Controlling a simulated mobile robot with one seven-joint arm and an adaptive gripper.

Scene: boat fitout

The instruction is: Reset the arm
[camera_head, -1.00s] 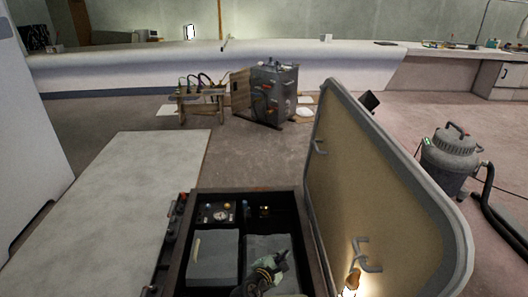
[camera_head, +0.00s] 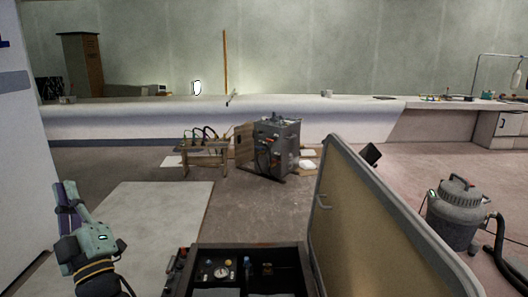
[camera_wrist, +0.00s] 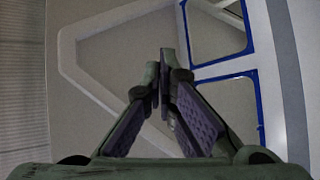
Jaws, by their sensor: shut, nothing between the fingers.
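My gripper (camera_head: 68,198) is at the left of the head view, raised above the pale flat panel and pointing upward. Its two purple-padded fingers are together with nothing between them. In the wrist view the fingers (camera_wrist: 160,85) meet at their tips, and behind them are a pale wall and blue-edged frames (camera_wrist: 222,75). The rest of my arm below the wrist is cut off by the frame's lower edge.
A pale panel (camera_head: 165,215) lies left. A grey machine (camera_head: 275,145), a small wooden stand (camera_head: 205,158) and a vacuum (camera_head: 455,213) stand farther off. A white wall (camera_head: 15,150) borders the left.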

